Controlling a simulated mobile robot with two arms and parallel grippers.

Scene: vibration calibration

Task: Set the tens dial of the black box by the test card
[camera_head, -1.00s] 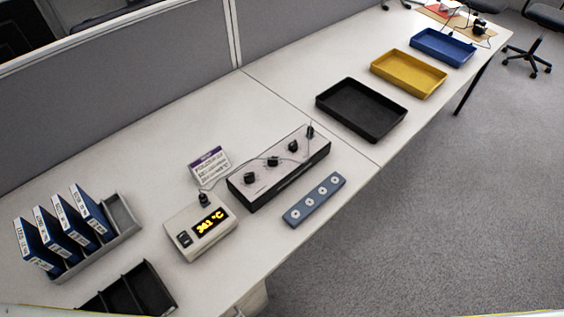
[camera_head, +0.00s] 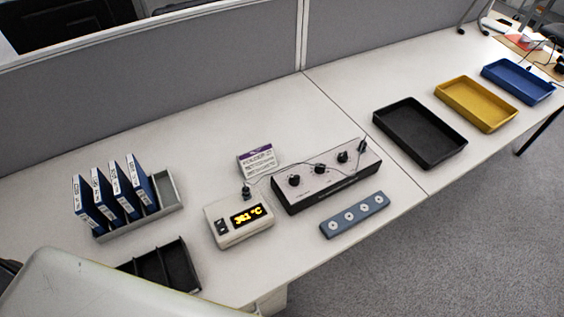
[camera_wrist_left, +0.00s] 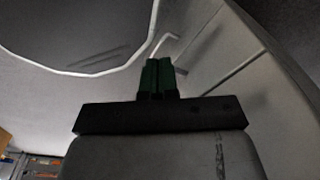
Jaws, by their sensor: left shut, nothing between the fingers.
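The black box (camera_head: 332,191) sits on the table in the head view, with a pale top and a row of black dials, the leftmost dial (camera_head: 294,181) nearest the display unit. The dial markings are too small to read. The test card (camera_head: 257,160), white with a purple band, stands just behind the box's left end; its text is not legible. My left gripper (camera_wrist_left: 158,64) shows in the left wrist view with its dark green fingers together and nothing between them, away from the box. My right gripper is in neither view.
A blue-grey strip (camera_head: 355,214) lies in front. Blue folders (camera_head: 115,193) stand in a rack. Black (camera_head: 420,133), yellow (camera_head: 476,103) and blue (camera_head: 518,81) trays are at right.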

